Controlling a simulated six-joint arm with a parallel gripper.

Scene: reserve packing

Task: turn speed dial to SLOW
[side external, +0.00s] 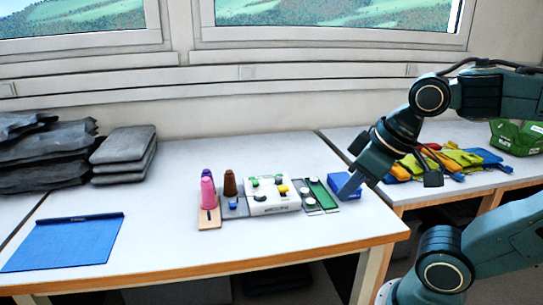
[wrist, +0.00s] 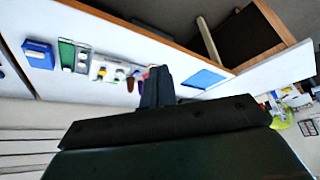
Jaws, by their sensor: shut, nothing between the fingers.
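A white control box (side external: 272,207) with green, yellow and black knobs or buttons stands mid-table. It also shows, small, in the wrist view (wrist: 104,70). Which of its parts is the speed dial, and where that points, is too small to tell. My gripper (side external: 346,192) is shut and empty, to the right of the control box and apart from it. In the side view its fingers overlap a blue box (side external: 334,179); I cannot tell whether they touch it. The shut fingers also show in the wrist view (wrist: 156,84).
Pink and purple cones (side external: 207,190) and a brown peg (side external: 230,184) stand left of the control box. A green strip (side external: 322,194) lies right of it. A blue sheet (side external: 65,243) and grey stacked pads (side external: 125,152) are at left. The front table is clear.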

